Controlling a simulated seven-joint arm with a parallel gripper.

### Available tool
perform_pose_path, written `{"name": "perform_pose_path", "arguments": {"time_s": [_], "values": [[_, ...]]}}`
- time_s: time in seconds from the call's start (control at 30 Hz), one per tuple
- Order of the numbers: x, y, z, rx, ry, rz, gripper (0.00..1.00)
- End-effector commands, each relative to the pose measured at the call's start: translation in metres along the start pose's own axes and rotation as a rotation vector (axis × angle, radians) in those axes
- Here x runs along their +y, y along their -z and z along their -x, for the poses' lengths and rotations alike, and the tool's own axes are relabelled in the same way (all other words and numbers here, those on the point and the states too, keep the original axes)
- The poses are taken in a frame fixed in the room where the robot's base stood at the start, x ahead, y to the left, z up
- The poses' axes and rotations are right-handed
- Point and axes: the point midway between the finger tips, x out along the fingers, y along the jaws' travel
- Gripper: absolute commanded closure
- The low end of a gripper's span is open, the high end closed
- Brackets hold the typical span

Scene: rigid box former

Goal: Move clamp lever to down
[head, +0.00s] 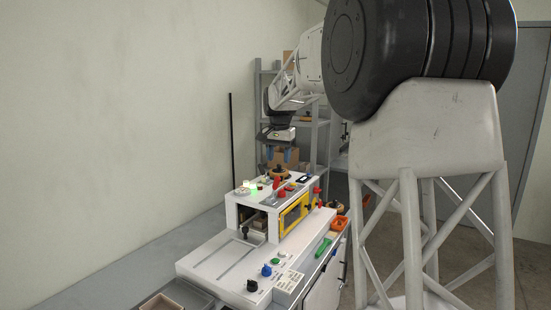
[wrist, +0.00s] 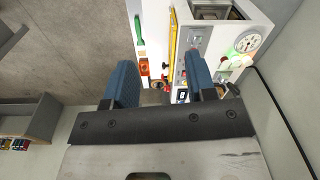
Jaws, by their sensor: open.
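The white box former (head: 215,262) stands on the bench, with several controls on its raised housing. A red lever-like part (head: 278,182) stands up on top of the housing; I cannot tell for sure that it is the clamp lever. Small red parts (wrist: 182,96) also show between the fingers in the wrist view, partly hidden. My gripper (head: 281,155) is open and empty above the back of the housing, its blue fingers pointing down. In the wrist view the gripper (wrist: 160,64) has its right finger covering part of the housing top.
A yellow-framed window (head: 294,214) is on the housing's side. A round gauge (wrist: 248,42) and a green glowing light (head: 253,186) are on top. An orange tray (head: 340,223) and a green tool (head: 322,247) lie beside the housing. A blue knob (head: 266,270) sits in front.

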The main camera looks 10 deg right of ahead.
Motion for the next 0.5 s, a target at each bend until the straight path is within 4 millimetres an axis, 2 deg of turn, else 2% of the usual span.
{"name": "perform_pose_path", "arguments": {"time_s": [0.1, 0.5], "values": [[-0.012, 0.026, -0.009, -0.01, -0.006, -0.029, 0.49], [-0.046, 0.1, -0.04, -0.034, -0.022, -0.126, 0.49]]}}
